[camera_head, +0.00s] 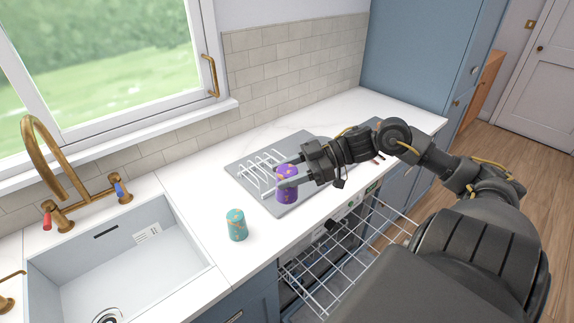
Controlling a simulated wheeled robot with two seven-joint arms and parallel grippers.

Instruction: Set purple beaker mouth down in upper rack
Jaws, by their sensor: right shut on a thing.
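The purple beaker (287,191) with orange marks is held between the fingers of my right gripper (289,177), over the grey mat by the white wire rack on the counter. The beaker looks roughly upright; which end is its mouth I cannot tell. The pulled-out wire rack (322,281) of the dishwasher below the counter is in view and looks empty. It is at the front, below and to the right of the beaker. My left gripper is not in view.
A teal beaker (236,225) stands on the counter between the sink (120,262) and the mat (297,208). A white wire dish rack (258,172) stands on the mat. A brass tap (58,160) is at the left. The counter behind the mat is clear.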

